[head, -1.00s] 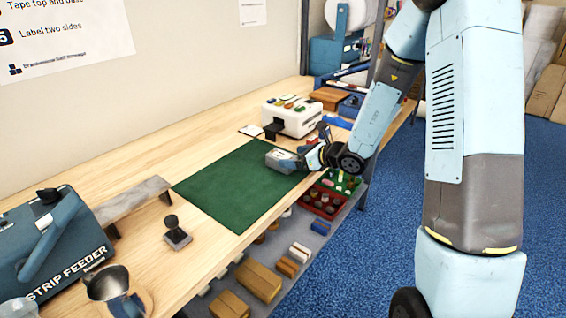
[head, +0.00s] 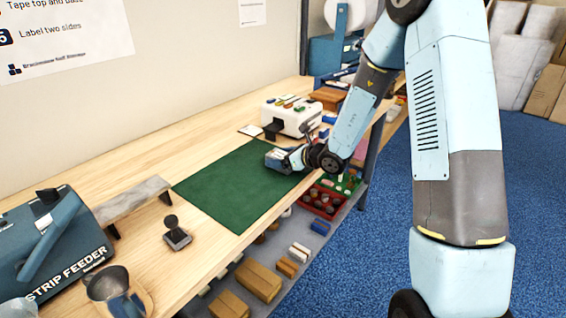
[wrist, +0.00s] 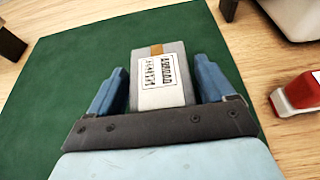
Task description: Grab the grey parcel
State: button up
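The grey parcel (wrist: 161,92) lies on the green mat in the wrist view, with a white printed label and a strip of brown tape on top. My gripper (wrist: 161,72) reaches over it, one blue finger on each side. The fingers look spread, with narrow gaps beside the parcel near the tips; contact lower down cannot be made out. In the head view my gripper (head: 281,156) is at the mat's far right edge, and its fingers largely hide the parcel there.
The green mat (head: 225,190) is otherwise clear. A white machine (head: 290,118) stands just behind the parcel. A red-and-white object (wrist: 298,93) lies to the right in the wrist view. A stamp (head: 176,236) and strip feeder (head: 55,245) are nearer, at left.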

jog(key=c, duration=0.9)
jog(key=shift+c, duration=0.2)
jog(key=shift+r, duration=0.15)
